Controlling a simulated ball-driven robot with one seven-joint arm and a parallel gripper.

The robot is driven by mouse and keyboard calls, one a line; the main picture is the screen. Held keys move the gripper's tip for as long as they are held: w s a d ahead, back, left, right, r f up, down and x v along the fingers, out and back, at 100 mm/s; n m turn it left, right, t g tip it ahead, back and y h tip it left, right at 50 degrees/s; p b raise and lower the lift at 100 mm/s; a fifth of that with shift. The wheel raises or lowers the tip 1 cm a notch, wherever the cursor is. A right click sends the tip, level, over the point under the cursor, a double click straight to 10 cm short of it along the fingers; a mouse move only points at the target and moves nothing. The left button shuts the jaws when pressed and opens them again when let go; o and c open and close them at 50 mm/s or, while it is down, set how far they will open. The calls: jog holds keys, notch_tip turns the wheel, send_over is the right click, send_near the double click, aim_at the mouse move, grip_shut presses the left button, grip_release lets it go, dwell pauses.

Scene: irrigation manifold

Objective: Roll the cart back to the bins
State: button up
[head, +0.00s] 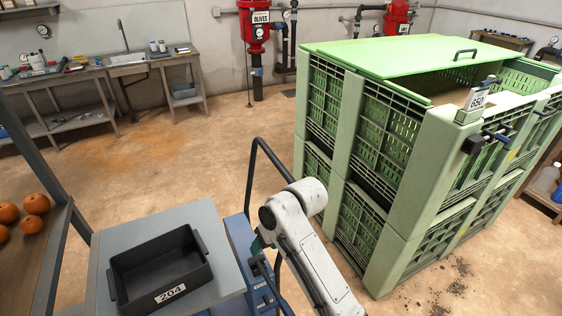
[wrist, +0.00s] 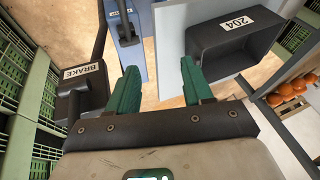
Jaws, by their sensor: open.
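The cart shows in part at the lower middle of the head view, with a blue body (head: 238,250) and a dark tubular handle (head: 251,180). The green bins (head: 375,150) are stacked at the right, with a green lid on top and a 650 tag.
A grey tabletop (head: 108,235) beside the blue body holds a black tray marked 204 (head: 160,268). Orange pumpkins (head: 35,204) sit on a shelf at the left. A sink bench (head: 127,60) and red filters stand along the back wall. The mid floor (head: 190,140) is clear.

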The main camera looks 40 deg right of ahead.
jog(key=w+d+r, duration=0.8)
jog(key=d+r, duration=0.1)
jog(key=m+h+p, duration=0.2)
send_near(282, 165)
jog(key=shift+t, duration=0.4)
jog(key=x, duration=0.9)
jog(key=shift+s+f+p, duration=0.1)
jog(key=shift+s+p, duration=0.2)
jog(key=shift+p, duration=0.05)
grip_shut()
